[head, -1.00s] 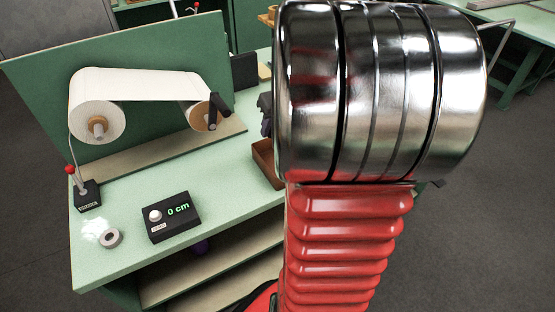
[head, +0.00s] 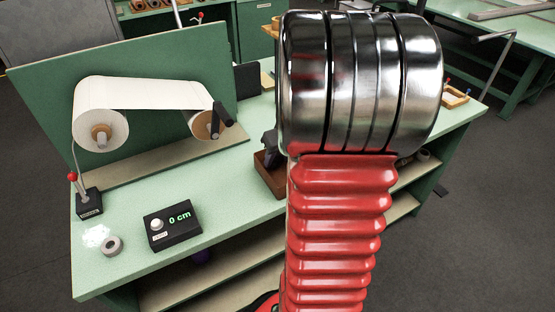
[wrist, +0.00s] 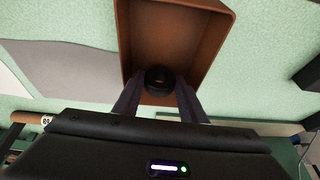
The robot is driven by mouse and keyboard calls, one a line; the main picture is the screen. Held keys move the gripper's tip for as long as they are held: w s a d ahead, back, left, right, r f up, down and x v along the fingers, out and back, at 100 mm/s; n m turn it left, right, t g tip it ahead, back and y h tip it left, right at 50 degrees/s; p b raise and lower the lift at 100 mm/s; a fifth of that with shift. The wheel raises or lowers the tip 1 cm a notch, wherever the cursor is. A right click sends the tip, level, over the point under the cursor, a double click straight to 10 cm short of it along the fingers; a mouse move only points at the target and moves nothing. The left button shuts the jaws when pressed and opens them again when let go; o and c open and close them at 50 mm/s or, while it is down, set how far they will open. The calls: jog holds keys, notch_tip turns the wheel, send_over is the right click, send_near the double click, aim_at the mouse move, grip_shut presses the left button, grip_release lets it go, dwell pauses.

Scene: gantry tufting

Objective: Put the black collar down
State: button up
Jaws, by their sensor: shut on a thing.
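The black collar (wrist: 160,79) shows in the wrist view as a small dark round piece between the two fingers of my gripper (wrist: 158,93). The fingers are shut on it. Behind it is an open brown tray (wrist: 209,60); the collar appears over its near part, and I cannot tell whether it touches the tray floor. In the head view the dark gripper (head: 270,146) shows just above the brown tray (head: 267,184), partly hidden behind my red and chrome arm. The collar itself cannot be made out there.
On the green bench stand a paper roll stand (head: 150,92), a black box reading "0 cm" (head: 172,226), a grey tape ring (head: 112,245) and a red-knobbed lever (head: 82,195). A small wooden tray (head: 454,97) lies at the right.

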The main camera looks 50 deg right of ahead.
jog(key=shift+f, duration=0.5)
jog(key=o, duration=0.8)
jog(key=v, duration=1.2)
jog(key=shift+a, duration=0.1)
